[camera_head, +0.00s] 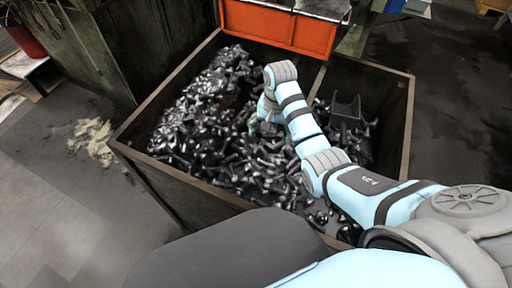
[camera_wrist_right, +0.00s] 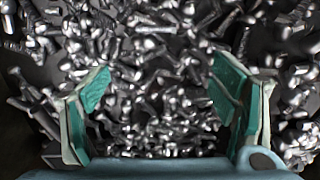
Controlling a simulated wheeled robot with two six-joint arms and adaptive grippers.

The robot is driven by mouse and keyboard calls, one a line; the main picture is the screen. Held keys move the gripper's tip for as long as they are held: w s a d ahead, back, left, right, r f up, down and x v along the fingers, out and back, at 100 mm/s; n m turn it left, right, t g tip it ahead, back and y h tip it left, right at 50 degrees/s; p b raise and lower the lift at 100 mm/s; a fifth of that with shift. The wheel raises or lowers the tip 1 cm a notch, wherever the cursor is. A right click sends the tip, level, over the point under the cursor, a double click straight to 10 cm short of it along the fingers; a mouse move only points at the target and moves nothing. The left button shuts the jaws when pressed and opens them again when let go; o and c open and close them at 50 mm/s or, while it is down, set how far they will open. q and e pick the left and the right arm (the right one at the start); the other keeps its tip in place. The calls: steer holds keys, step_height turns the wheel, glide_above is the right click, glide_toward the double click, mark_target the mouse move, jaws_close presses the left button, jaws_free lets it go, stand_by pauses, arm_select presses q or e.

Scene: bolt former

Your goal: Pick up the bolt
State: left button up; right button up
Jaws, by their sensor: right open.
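Many dark metal bolts (camera_head: 205,130) lie heaped in a large open bin (camera_head: 190,186); they also fill the right wrist view (camera_wrist_right: 155,75). No single bolt stands apart from the pile. My right arm reaches into the bin from the right. My right gripper (camera_head: 258,122) is low over the middle of the heap, partly hidden by its own wrist. In the right wrist view my right gripper (camera_wrist_right: 165,105) has its green-padded fingers wide apart, with bolts below and between them. I cannot tell whether the fingers touch the bolts. My left gripper is not in view.
The bin's rim and walls surround the bolts. A dark scoop-like piece (camera_head: 346,111) stands in the bin's right part. An orange chute or panel (camera_head: 280,30) borders the back. A green machine wall (camera_head: 80,45) is at left.

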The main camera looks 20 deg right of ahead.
step_height(320, 180, down, 4)
steer(key=b, duration=0.4)
glide_above(267, 163)
steer(key=f, duration=0.4)
steer(key=shift+s+d+f, duration=0.1)
steer(key=shift+s+f, duration=0.1)
steer(key=shift+s, duration=0.1)
steer(key=f+b, duration=0.1)
steer(key=f, duration=0.1)
steer(key=w+f+b, duration=0.1)
steer(key=f+b, duration=0.1)
steer(key=f, duration=0.1)
steer(key=shift+f, duration=0.25)
steer(key=shift+s+r, duration=0.15)
steer(key=shift+r, duration=0.05)
steer(key=shift+c, duration=0.8)
steer(key=c, duration=1.2)
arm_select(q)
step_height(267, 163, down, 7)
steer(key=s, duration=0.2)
arm_select(e)
steer(key=shift+c, duration=0.2)
